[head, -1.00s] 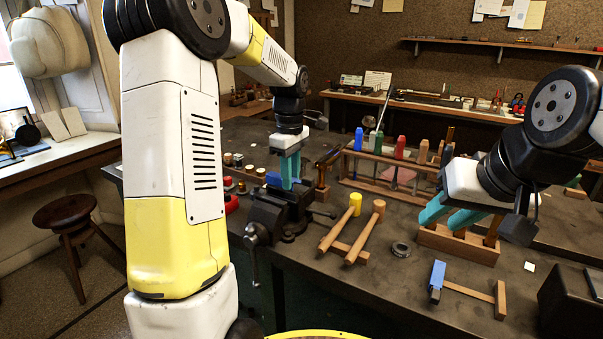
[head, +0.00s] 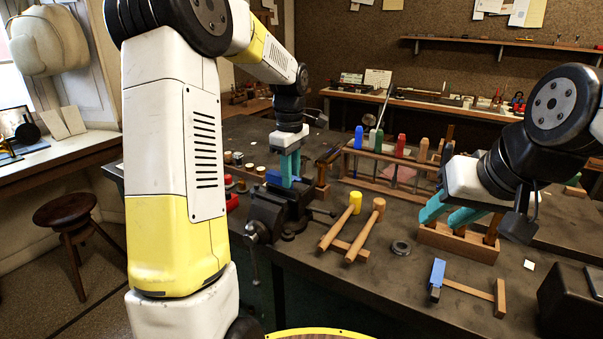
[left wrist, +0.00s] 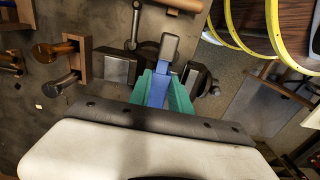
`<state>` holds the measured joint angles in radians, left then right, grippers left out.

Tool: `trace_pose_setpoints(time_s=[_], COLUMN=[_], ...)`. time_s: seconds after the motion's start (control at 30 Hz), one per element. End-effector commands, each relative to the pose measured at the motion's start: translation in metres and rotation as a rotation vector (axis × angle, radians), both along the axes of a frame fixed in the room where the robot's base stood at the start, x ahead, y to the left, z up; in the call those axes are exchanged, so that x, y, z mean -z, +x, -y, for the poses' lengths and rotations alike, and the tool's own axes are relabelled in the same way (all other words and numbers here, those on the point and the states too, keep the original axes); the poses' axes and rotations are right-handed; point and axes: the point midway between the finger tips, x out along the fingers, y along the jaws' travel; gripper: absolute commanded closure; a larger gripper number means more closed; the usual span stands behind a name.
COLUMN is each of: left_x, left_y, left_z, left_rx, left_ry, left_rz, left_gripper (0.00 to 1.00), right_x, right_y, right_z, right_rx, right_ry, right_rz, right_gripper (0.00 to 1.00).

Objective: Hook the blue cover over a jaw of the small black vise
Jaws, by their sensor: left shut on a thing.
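The small black vise (head: 262,212) stands at the near edge of the bench, left of the mallets. My left gripper (head: 290,184) points down over the vise with its teal fingers closed. In the left wrist view, the fingers (left wrist: 162,88) are shut on the blue cover (left wrist: 162,80), and a grey block (left wrist: 170,46) shows at its far end. Blue also shows at the vise top in the head view (head: 273,177). I cannot tell whether the held cover touches the jaw. My right gripper (head: 449,216) is open, fingers apart, above a wooden block.
Two mallets (head: 366,228) lie on a wooden rest right of the vise. A second blue piece (head: 437,272) lies on another wooden rest near the front. A tool rack (head: 380,186) stands behind.

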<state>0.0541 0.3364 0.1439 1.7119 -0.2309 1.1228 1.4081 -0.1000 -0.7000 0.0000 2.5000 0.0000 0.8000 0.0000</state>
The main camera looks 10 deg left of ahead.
Motion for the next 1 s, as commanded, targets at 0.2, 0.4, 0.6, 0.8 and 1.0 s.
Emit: trace_pose_setpoints(time_s=[0.2,0.4,0.6,0.8,1.0], left_x=[0.0,0.001,0.008,0.016,0.024], left_y=[0.0,0.0,0.0,0.0,0.0], left_z=[0.0,0.0,0.0,0.0,0.0], left_rx=[0.0,0.0,0.0,0.0,0.0], left_ry=[0.0,0.0,0.0,0.0,0.0], left_rz=[0.0,0.0,-0.001,-0.001,-0.001], left_gripper=[1.0,1.0,1.0,1.0,1.0], right_x=[0.0,0.0,0.0,0.0,0.0], right_y=[0.0,0.0,0.0,0.0,0.0], right_z=[0.0,0.0,0.0,0.0,0.0], right_rx=[0.0,0.0,0.0,0.0,0.0], right_ry=[0.0,0.0,0.0,0.0,0.0], right_rz=[0.0,0.0,0.0,0.0,0.0], right_gripper=[0.64,0.64,0.64,0.64,0.64])
